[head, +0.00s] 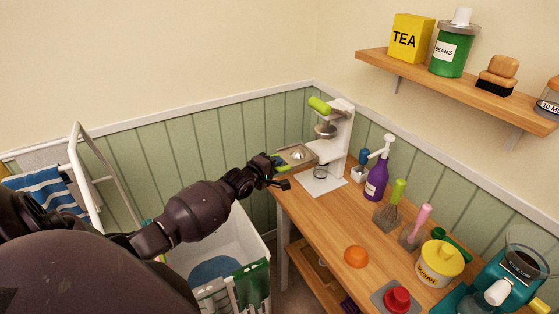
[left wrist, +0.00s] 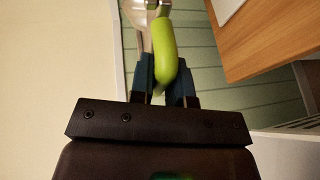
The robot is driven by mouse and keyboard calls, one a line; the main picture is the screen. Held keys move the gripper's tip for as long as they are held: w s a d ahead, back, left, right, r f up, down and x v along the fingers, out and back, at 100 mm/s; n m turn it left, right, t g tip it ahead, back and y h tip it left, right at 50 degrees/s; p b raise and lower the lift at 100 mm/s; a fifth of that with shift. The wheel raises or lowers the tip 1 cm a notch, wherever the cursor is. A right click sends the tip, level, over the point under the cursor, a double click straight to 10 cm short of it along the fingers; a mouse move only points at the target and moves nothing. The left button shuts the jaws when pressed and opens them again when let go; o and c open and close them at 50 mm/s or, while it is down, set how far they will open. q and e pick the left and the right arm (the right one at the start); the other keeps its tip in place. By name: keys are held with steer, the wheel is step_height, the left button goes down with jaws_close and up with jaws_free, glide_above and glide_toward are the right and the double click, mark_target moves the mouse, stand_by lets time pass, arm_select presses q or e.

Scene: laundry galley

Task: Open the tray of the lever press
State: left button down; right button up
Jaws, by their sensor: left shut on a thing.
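The lever press (head: 340,135) is white and stands at the far left end of the wooden counter, with a lime-green lever handle (head: 319,104) raised at its top. A flat tray (head: 309,162) with a shiny metal part on it juts out from the press's left side, past the counter edge. My left gripper (head: 276,172) is at the tray's outer end. In the left wrist view its dark blue fingers are shut on a curved lime-green handle (left wrist: 164,50), which runs up to a metallic part at the top edge. My right gripper is out of view.
A white laundry bin (head: 240,240) is below my left arm. A shelf (head: 450,88) hangs above right.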

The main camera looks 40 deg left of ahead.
arm_select(q)
steer(key=c, duration=1.1)
jaws_free()
steer(key=v, duration=1)
steer(key=shift+s+p, duration=0.3)
steer(key=shift+s, duration=0.1)
